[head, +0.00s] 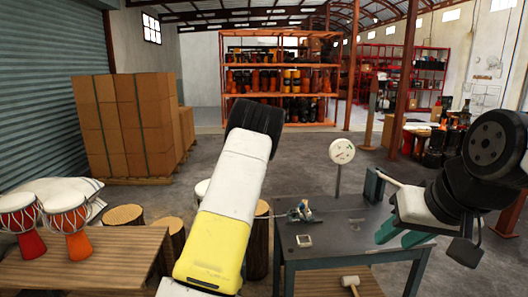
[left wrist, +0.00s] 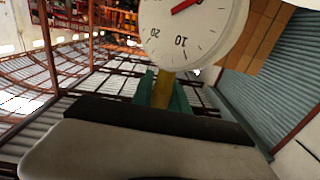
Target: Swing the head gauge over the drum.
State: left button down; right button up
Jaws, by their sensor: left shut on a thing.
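In the left wrist view a white round gauge dial (left wrist: 195,30) with black numbers and a red needle fills the top. Below it, my left gripper (left wrist: 164,92) has green fingers shut on the gauge's brass-coloured stem. Two red-and-white goblet drums, one (head: 68,225) and another (head: 20,220), stand on the wooden table at the left. No drum shows under the gauge.
A white disc (head: 341,151) on a thin post rises at the dark work table (head: 340,235). Log stools (head: 124,215) stand left. Cartons (head: 130,125) are stacked behind.

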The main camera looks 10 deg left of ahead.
pick_arm(q)
jog(key=s+a, duration=0.1)
jog(key=a, duration=0.6)
jog(key=shift+s+a, duration=0.15)
jog(key=shift+s, duration=0.15)
dwell(1.1)
jog(key=c, duration=1.3)
grip_release()
jog(key=v, duration=0.8)
jog(key=shift+w, duration=0.1)
